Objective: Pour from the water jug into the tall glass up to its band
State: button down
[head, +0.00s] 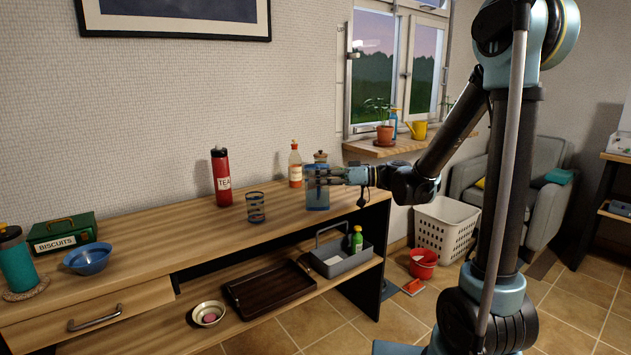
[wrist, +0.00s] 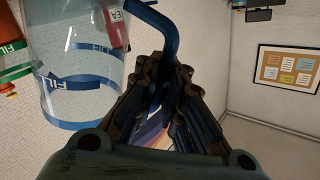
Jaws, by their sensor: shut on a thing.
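The clear blue-tinted water jug (head: 318,199) is upright at the right part of the wooden counter; I cannot tell whether its base touches the top. My gripper (head: 327,175) reaches it from the right. In the wrist view its fingers (wrist: 168,85) are shut on the jug's blue handle (wrist: 166,30). The jug's clear wall (wrist: 78,123) fills the left of that view, and a blue band lettered FILL shows on or through it. The tall glass (head: 256,208) with blue bands stands upright on the counter, left of the jug and apart from it. Its water level is too small to tell.
A red TEA bottle (head: 221,177) stands behind and left of the glass. An orange bottle (head: 295,165) stands behind the jug. A blue bowl (head: 87,259), green BISCUITS box (head: 62,233) and teal flask (head: 14,262) are at the left. The counter between bowl and glass is clear.

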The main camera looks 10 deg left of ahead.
aim_at(318, 196)
jog(key=shift+s+d+f+n, duration=0.1)
jog(key=shift+s+f+n, duration=0.15)
jog(key=shift+f, duration=0.15)
jog(key=shift+s+f+n, duration=0.15)
jog(key=shift+f+n, duration=0.1)
jog(key=shift+f, duration=0.15)
jog(key=shift+s+d+f+n+y+b, duration=0.2)
jog(key=shift+s+f+n+b, duration=0.4)
jog(key=shift+f+n, duration=0.25)
jog(key=shift+s+d+f+n+y+b, duration=0.1)
jog(key=shift+s+d+f+n+b, duration=0.1)
jog(key=shift+s+f+n+b, duration=0.5)
notch_tip(318, 196, up, 4)
jog(key=shift+w+f, duration=0.1)
jog(key=shift+w, duration=0.05)
